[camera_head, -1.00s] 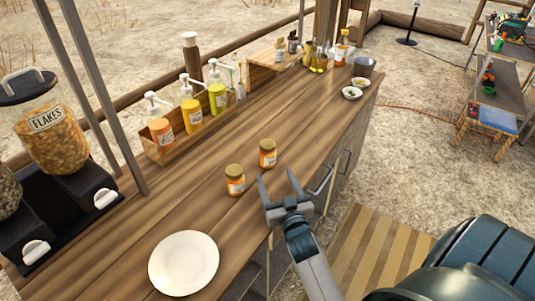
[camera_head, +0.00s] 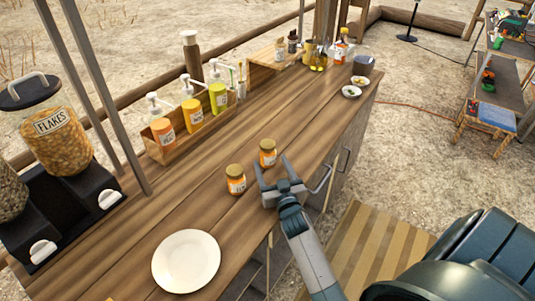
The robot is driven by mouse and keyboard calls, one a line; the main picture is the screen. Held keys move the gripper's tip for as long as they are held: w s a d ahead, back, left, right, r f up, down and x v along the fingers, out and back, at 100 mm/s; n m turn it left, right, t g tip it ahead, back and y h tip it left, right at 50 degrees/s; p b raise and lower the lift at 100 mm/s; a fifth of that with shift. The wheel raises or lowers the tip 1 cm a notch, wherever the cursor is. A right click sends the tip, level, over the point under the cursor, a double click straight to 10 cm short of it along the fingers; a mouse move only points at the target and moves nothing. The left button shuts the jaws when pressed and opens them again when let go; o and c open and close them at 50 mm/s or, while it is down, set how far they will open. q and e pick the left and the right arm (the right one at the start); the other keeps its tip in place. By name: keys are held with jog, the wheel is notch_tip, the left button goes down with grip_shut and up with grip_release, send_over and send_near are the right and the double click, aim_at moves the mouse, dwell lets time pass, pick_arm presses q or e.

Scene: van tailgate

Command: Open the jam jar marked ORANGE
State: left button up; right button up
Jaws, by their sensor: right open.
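Two small jam jars with gold lids and orange contents stand upright on the wooden counter (camera_head: 200,205). The nearer jar (camera_head: 236,181) is at the left, and the farther jar (camera_head: 268,155) is a little behind and to the right. Both have white labels whose print is too small to read, so I cannot tell which is marked ORANGE. Both lids appear to be on. My right gripper (camera_head: 271,164) is open and empty, its fingers pointing at the farther jar and close in front of it. I cannot tell if they touch. My left gripper is not in view.
A white plate (camera_head: 186,262) lies near the counter's front. A wooden box (camera_head: 188,138) with pump bottles stands along the back edge. A flakes dispenser (camera_head: 62,142) is at the left. Small bowls (camera_head: 352,91) sit at the far end. The counter around the jars is clear.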

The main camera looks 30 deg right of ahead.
jog(key=shift+x, duration=1.25)
jog(key=shift+s, duration=0.1)
jog(key=c, duration=1.2)
jog(key=shift+c, duration=0.9)
